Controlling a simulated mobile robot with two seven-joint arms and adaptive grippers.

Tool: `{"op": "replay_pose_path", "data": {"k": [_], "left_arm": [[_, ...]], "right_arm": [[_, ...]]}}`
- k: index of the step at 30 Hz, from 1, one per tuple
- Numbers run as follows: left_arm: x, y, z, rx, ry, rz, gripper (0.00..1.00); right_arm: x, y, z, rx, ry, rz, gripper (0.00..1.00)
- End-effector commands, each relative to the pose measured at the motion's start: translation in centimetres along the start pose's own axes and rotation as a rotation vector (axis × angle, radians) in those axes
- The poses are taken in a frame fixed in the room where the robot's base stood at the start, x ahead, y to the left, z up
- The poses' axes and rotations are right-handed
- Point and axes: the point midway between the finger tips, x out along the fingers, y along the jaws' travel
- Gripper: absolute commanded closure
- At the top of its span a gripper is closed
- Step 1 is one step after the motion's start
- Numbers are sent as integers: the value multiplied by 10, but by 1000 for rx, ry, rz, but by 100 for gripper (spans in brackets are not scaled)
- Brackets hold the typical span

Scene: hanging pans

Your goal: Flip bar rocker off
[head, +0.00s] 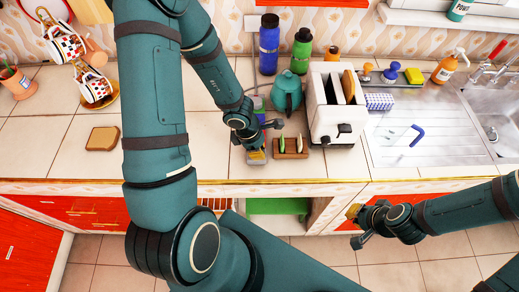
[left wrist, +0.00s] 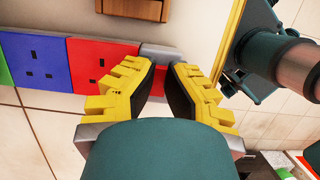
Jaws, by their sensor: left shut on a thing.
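The power bar with coloured sockets lies on the counter. In the left wrist view its blue (left wrist: 40,62) and red (left wrist: 92,65) sockets and grey end (left wrist: 160,52) show. In the head view only its back part (head: 259,103) shows clearly beyond my left gripper. My left gripper (head: 256,156) is low over the bar's front end. In the left wrist view its yellow fingers (left wrist: 166,68) sit on either side of the grey end, which shows in the gap between them. No rocker shows clearly. My right gripper (head: 355,212) is in front of the counter, apart from the bar.
A wooden holder (head: 290,155) with green items stands close to the right of my left gripper. A toaster (head: 335,105), a teal teapot (head: 287,92) and two bottles (head: 268,45) stand behind.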

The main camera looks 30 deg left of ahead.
Motion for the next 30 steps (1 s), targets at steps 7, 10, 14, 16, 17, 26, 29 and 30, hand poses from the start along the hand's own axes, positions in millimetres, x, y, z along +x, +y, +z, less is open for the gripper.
{"op": "replay_pose_path", "data": {"k": [7,10,14,16,17,26,29,30], "left_arm": [[2,-3,-1,-1,2,-7,100],[2,-2,-1,-1,2,-6,54],[1,-2,-1,0,2,-4,52],[1,-2,0,0,2,-4,52],[1,-1,0,0,2,-4,52],[-3,-1,0,-6,-2,0,52],[-8,0,0,-7,-4,3,52],[-10,0,0,-10,-3,4,52]], "right_arm": [[0,0,0,0,0,0,100],[0,0,0,0,0,0,100],[0,0,0,0,0,0,100],[0,0,0,0,0,0,100],[0,0,0,0,0,0,100],[0,0,0,0,0,0,100],[0,0,0,0,0,0,100],[0,0,0,0,0,0,100]]}}
